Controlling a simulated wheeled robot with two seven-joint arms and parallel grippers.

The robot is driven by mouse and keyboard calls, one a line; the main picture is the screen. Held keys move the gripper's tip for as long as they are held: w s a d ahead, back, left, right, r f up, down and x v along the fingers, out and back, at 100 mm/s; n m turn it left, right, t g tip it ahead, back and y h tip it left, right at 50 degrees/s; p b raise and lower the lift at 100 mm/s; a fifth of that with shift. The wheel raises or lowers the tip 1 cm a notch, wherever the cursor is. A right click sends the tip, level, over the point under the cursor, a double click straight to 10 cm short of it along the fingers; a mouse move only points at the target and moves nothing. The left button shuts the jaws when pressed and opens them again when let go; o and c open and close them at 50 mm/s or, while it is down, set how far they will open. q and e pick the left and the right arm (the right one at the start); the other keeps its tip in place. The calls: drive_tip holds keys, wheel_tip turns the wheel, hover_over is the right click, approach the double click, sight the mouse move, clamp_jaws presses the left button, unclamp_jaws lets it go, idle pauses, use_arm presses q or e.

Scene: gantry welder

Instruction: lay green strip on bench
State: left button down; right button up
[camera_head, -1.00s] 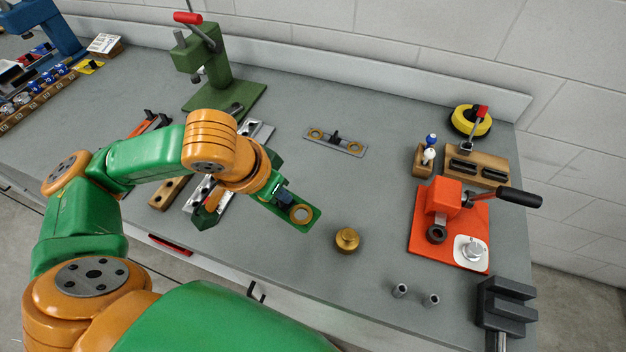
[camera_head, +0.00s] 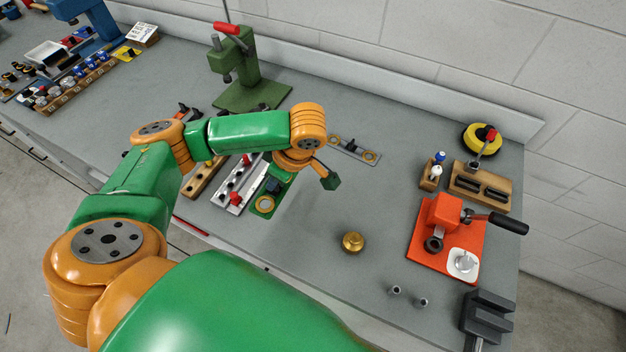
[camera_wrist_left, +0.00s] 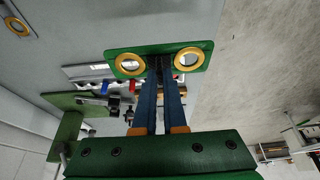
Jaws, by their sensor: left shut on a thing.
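The green strip (camera_head: 265,205), a flat plate with a brass ring near each end, also shows whole in the left wrist view (camera_wrist_left: 194,69). My left gripper (camera_head: 274,185) is shut on its middle; the two dark blue fingers (camera_wrist_left: 160,80) meet the strip between the rings. In the head view my wrist hides part of the strip, and only its near end with one ring shows clearly. The strip is over the grey bench (camera_head: 300,235), just right of a silver rail fixture; its height above the bench is unclear. My right gripper is not in view.
The silver rail (camera_head: 235,190) with red parts and a wooden bar (camera_head: 203,178) lie left of the strip. A grey ringed strip (camera_head: 355,149) lies behind. A brass knob (camera_head: 353,242) stands to the right, the orange press (camera_head: 445,225) farther right. Bench between strip and knob is clear.

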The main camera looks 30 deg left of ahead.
sight(294, 179)
use_arm(q)
drive_tip(key=w+f, duration=0.1)
drive_tip(key=w+d+f+b, duration=0.1)
drive_tip(key=w, duration=0.1)
drive_tip(key=w+d+b, duration=0.1)
drive_tip(key=shift+w+d+f, duration=0.15)
drive_tip(key=shift+w+f, duration=0.05)
drive_tip(key=shift+f, duration=0.2)
drive_tip(key=w+f+b, duration=0.1)
drive_tip(key=w+d+f+b, duration=0.1)
drive_tip(key=f+b, duration=0.1)
drive_tip(key=w+f+b, duration=0.1)
drive_tip(key=w+f, duration=0.1)
drive_tip(key=shift+d+b, duration=0.35)
drive_tip(key=shift+w+r+p, duration=0.15)
drive_tip(key=shift+w+p, duration=0.15)
drive_tip(key=shift+p, duration=0.15)
drive_tip(key=shift+w+d+f, duration=0.15)
drive_tip(key=shift+w+f, duration=0.05)
drive_tip(key=shift+f, duration=0.05)
drive_tip(key=shift+w+f, duration=0.2)
drive_tip(key=shift+f, duration=1.55)
drive_tip(key=c, duration=1)
unclamp_jaws()
